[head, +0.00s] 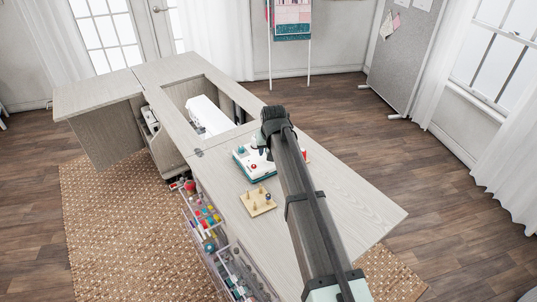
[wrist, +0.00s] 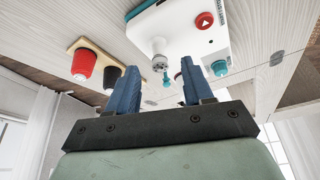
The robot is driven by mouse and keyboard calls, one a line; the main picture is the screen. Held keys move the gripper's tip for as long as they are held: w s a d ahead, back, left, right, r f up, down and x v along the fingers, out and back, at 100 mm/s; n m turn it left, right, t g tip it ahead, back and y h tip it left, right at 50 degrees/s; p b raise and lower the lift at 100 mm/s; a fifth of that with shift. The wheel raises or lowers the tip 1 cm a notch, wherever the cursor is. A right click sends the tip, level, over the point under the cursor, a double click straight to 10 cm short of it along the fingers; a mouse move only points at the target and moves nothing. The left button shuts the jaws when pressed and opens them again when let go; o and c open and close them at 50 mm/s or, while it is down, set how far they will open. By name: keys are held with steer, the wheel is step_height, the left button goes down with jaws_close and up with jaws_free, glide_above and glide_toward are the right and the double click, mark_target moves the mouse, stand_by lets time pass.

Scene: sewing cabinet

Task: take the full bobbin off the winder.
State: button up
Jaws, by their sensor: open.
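The white and teal winder (head: 255,162) stands on the cabinet top, partly covered by my arm in the head view. The wrist view shows its white body (wrist: 185,32) with a red button, a pale grey round post (wrist: 160,48) and a small teal pin (wrist: 165,76). A small dark red piece (wrist: 178,75) shows beside my right finger, mostly hidden; I cannot tell whether it is the full bobbin. My gripper (wrist: 158,85) is open, its blue fingers apart with nothing seen clamped between them. The head view hides the fingers behind my arm.
A wooden base (wrist: 94,50) holds a red spool (wrist: 84,66) and a black spool (wrist: 113,78). A white sewing machine (head: 208,116) sits in the cabinet opening. The right tabletop is clear.

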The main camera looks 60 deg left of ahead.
steer(key=shift+a+f, duration=0.15)
steer(key=shift+f, duration=0.2)
steer(key=shift+c, duration=0.3)
jaws_close()
